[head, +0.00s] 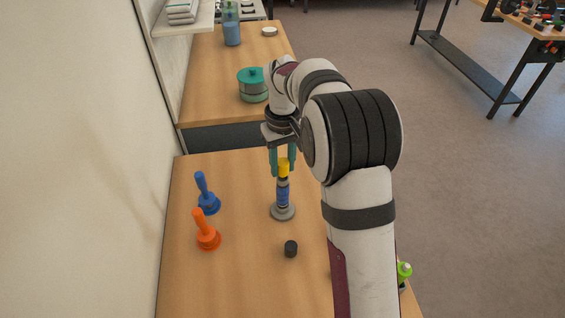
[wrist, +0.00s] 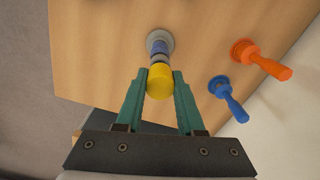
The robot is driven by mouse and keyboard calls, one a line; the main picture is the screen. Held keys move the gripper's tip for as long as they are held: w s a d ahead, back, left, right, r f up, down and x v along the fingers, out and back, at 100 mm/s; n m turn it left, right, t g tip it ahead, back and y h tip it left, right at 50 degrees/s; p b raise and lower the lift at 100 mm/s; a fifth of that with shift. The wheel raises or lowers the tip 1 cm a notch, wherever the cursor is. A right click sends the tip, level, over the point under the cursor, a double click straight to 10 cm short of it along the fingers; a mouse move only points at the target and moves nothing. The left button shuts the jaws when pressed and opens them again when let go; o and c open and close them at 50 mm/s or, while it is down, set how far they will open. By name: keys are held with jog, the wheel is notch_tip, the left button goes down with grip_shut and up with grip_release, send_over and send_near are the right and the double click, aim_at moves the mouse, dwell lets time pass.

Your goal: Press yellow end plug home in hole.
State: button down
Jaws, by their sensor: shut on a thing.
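The yellow end plug (head: 283,166) is between the teal fingers of my gripper (head: 282,170), which is shut on it. In the wrist view the plug (wrist: 159,84) shows its round yellow end between the fingertips of my gripper (wrist: 160,80). Directly below the plug stands an upright blue column (head: 282,196) with dark bands, on a round grey base (head: 283,211). The plug is in line with the column's top. The hole is hidden under the plug, and I cannot tell how deep the plug sits in it.
A blue-handled piece (head: 206,196) and an orange-handled piece (head: 206,231) stand to the left. A small black cylinder (head: 291,249) lies in front of the column. A teal pot (head: 252,85) is on the farther table. The wooden tabletop (head: 240,285) is clear at front left.

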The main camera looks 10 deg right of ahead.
jog(key=shift+f, duration=0.15)
jog(key=shift+f, duration=0.4)
jog(key=shift+f, duration=0.45)
dwell(2.6)
jog(key=shift+c, duration=2.4)
grip_release()
jog(key=shift+o, duration=0.2)
jog(key=shift+a, duration=0.1)
